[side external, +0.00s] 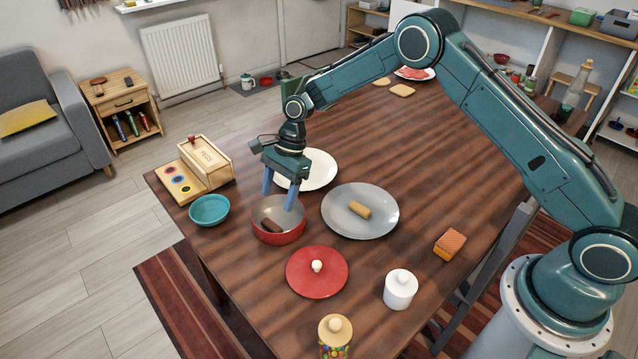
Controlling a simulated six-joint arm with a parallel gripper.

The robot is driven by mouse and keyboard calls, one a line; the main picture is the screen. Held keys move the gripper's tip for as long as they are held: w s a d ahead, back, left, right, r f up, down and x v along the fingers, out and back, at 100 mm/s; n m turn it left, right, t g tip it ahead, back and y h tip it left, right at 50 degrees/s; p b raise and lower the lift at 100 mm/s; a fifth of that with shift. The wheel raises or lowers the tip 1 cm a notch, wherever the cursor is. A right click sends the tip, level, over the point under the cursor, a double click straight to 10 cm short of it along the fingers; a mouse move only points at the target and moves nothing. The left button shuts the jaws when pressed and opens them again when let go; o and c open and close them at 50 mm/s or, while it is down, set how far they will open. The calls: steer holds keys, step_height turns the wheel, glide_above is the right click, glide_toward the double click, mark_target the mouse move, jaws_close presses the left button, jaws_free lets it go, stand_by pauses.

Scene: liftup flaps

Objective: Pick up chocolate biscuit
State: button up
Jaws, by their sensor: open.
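A dark brown bar, which looks like the chocolate biscuit (270,226), lies inside the red pot (278,237) with the light interior. My gripper (278,202) points down over the pot, its two blue fingers spread apart with nothing between them. The fingertips appear near the far rim of the pot, above or just inside it; the exact height is hard to tell. A tan biscuit (360,210) lies on the grey plate (338,224) to the right of the pot.
A teal bowl (209,211) and wooden box (206,161) stand left of the pot. A white plate (320,170) is behind it. In front are a red lid (317,272), white jar (400,290) and candy jar (335,337). An orange sponge-like block (450,245) sits right.

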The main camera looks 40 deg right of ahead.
mark_target(272, 224)
steer(key=shift+x, duration=1.1)
steer(key=shift+f, duration=0.1)
steer(key=shift+x, duration=2.45)
steer(key=shift+s+d+f, duration=0.1)
steer(key=shift+d, duration=0.1)
steer(key=shift+c, duration=0.2)
steer(key=c, duration=0.6)
